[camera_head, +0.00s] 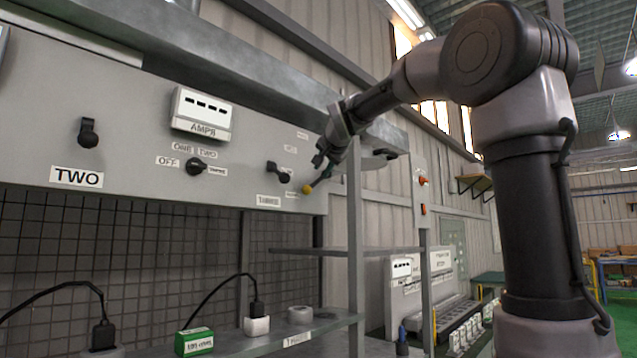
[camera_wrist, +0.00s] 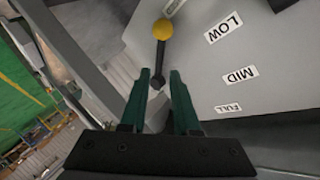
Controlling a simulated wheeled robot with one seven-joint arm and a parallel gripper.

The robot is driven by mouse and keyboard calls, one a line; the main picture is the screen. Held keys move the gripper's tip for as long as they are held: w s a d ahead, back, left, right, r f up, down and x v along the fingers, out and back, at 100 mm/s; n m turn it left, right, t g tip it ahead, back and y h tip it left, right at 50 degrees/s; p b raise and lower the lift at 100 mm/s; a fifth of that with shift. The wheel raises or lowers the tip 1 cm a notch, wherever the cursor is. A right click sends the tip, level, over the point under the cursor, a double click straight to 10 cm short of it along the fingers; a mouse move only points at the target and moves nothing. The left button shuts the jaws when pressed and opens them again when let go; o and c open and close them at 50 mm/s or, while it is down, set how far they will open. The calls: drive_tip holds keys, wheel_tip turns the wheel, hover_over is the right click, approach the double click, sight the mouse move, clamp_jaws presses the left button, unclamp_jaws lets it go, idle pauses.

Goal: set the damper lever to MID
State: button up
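The damper lever has a black shaft and a yellow ball knob (camera_wrist: 162,28); the knob also shows in the head view (camera_head: 307,188). In the wrist view the knob points to the top, by a partly cut-off label and left of the LOW label (camera_wrist: 224,27). The MID label (camera_wrist: 240,75) and FULL label (camera_wrist: 228,108) lie farther down the panel. My gripper (camera_wrist: 159,73) is open, its green fingers on either side of the lower shaft in the picture; I cannot tell whether they touch it. In the head view my gripper (camera_head: 321,170) is just above the knob.
The grey panel (camera_head: 130,150) also carries a black rotary switch (camera_head: 196,166), an AMPS meter (camera_head: 202,110) and a lever above TWO (camera_head: 88,133). A metal post (camera_head: 354,230) stands just right of the lever. A shelf with plugs and a green box (camera_head: 194,342) is below.

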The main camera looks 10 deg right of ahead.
sight(316, 182)
drive_tip(key=x, duration=0.8)
drive_tip(key=shift+c, duration=0.3)
clamp_jaws()
drive_tip(key=shift+f, duration=0.1)
idle(0.9)
